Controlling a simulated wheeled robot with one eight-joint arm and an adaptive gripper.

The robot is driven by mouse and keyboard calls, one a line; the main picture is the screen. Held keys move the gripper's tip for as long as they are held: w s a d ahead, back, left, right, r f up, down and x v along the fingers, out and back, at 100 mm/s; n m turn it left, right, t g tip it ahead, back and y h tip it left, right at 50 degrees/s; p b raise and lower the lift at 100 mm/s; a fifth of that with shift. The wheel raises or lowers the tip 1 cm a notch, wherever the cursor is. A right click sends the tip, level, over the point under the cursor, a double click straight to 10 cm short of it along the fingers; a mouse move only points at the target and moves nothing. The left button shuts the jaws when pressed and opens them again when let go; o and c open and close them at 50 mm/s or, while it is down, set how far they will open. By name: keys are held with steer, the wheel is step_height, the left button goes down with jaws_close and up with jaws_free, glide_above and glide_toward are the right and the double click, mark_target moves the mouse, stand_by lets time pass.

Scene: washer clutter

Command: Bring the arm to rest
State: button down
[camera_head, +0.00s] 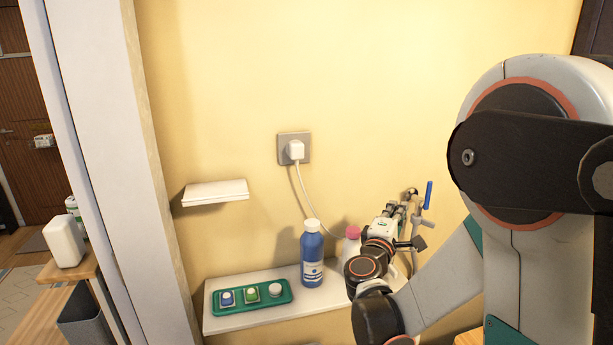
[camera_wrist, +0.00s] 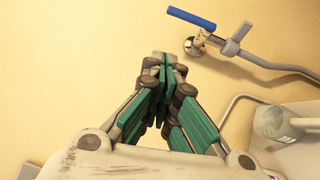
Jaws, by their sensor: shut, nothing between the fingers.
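My arm reaches across the right side of the head view, with its large upper joint close to the camera. My gripper (camera_head: 407,197) is at the far end of the arm, above the right part of the white shelf and in front of the yellow wall. In the wrist view my gripper (camera_wrist: 162,65) has its green-padded fingers together, with nothing between them. It points towards the wall, just left of a tap with a blue handle (camera_wrist: 191,17). The blue handle also shows in the head view (camera_head: 429,194).
A white shelf (camera_head: 222,325) holds a green tray (camera_head: 238,307) with small items, a blue bottle (camera_head: 312,258) and a pink-capped bottle (camera_head: 352,241), partly hidden by my arm. A plug (camera_head: 295,150) with a cord and a small wall ledge (camera_head: 215,192) are at left. Wall space above is clear.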

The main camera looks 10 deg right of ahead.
steer(key=s+a+f+m+g+y+b, duration=0.1)
steer(key=s+a+f+m+g+y, duration=0.1)
steer(key=s+a, duration=0.4)
steer(key=s+a+f+m+g+y+b, duration=0.1)
steer(key=s+a+f+m+y, duration=0.3)
steer(key=s, duration=0.7)
steer(key=s+a+f+m+g+y+b, duration=0.1)
steer(key=s+a+f+m+g+y, duration=0.2)
steer(key=s+a+y, duration=0.4)
steer(key=shift+s+a+m+g, duration=0.6)
steer(key=shift+s+a+m, duration=0.2)
steer(key=shift+s+m, duration=0.15)
steer(key=shift+f, duration=0.1)
